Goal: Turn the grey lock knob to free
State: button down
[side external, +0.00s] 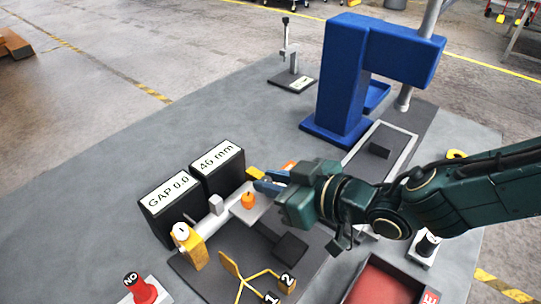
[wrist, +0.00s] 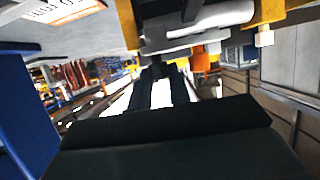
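A small light grey block (side external: 216,204), which looks like the lock knob, stands on the pale bar of the gauge beside the black display boxes. Whether it is turned to locked or free I cannot tell. An orange knob (side external: 249,200) sits to its right on a grey plate; it also shows in the wrist view (wrist: 206,60). The fingers look slightly apart, with nothing seen held. In the wrist view the fingers (wrist: 161,88) are dark.
Two black boxes read GAP 0.0 (side external: 170,196) and 46 mm (side external: 219,164). A yellow jaw (side external: 190,248) is at the bar's left end. Table at left is clear.

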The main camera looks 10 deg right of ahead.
jog(key=shift+w+d+n+g+y, duration=0.1)
jog(key=shift+n+g+y, duration=0.4)
jog(key=shift+n, duration=0.1)
jog(key=shift+w+n+g+y, duration=0.1)
jog(key=shift+n+g+y, duration=0.4)
jog(key=shift+n+g, duration=0.2)
jog(key=shift+w+d+n+g+y, duration=0.15)
jog(key=shift+n+g+y, duration=0.3)
jog(key=shift+n+g, duration=0.65)
jog(key=shift+w+n+g+y, duration=0.15)
jog(key=shift+n+g+y, duration=0.3)
jog(key=shift+n+g, duration=0.65)
jog(key=shift+w+n+g, duration=0.15)
jog(key=shift+n+g, duration=1.15)
jog(key=shift+g, duration=0.3)
jog(key=shift+w+n+g, duration=0.1)
jog(key=shift+n+g, duration=1.2)
jog(key=shift+g, duration=0.3)
jog(key=shift+n+g+h, duration=0.4)
jog(key=shift+n+g, duration=0.3)
jog(key=shift+g, duration=0.2)
jog(key=c, duration=1.3)
grip_release()
jog(key=shift+w, duration=0.1)
